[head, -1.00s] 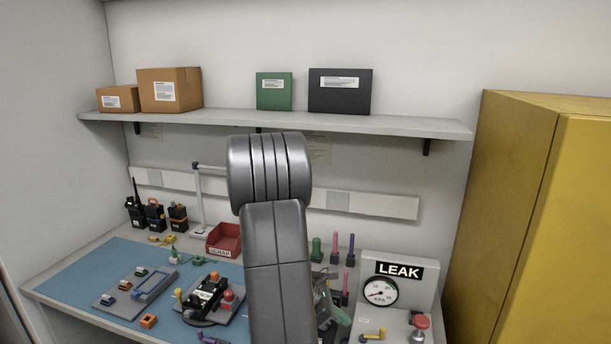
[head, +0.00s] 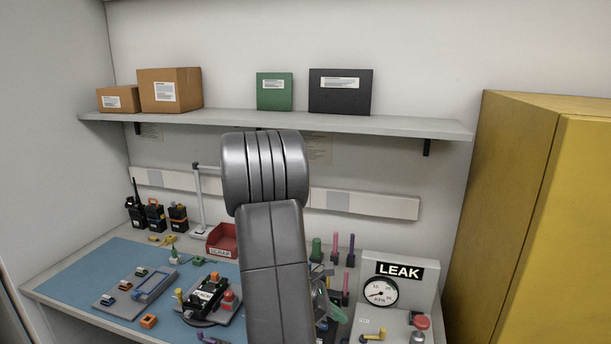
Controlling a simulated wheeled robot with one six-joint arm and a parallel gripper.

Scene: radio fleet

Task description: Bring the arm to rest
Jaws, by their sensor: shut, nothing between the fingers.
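My arm (head: 272,270) stands up through the middle of the head view, with a thick rounded grey joint (head: 264,172) at its top, in front of the wall and just below the shelf. The arm hides the middle of the workbench behind it. My gripper's fingers do not show. Some grey and green parts show at the arm's right edge, too covered to tell what they are.
A blue mat (head: 75,272) on the bench holds a grey tray (head: 135,292) and a black device (head: 208,293). A red scrap bin (head: 222,241), radios (head: 155,215) and a leak gauge (head: 381,292) stand around it. A shelf (head: 200,119) is above; a yellow cabinet (head: 515,200) is at right.

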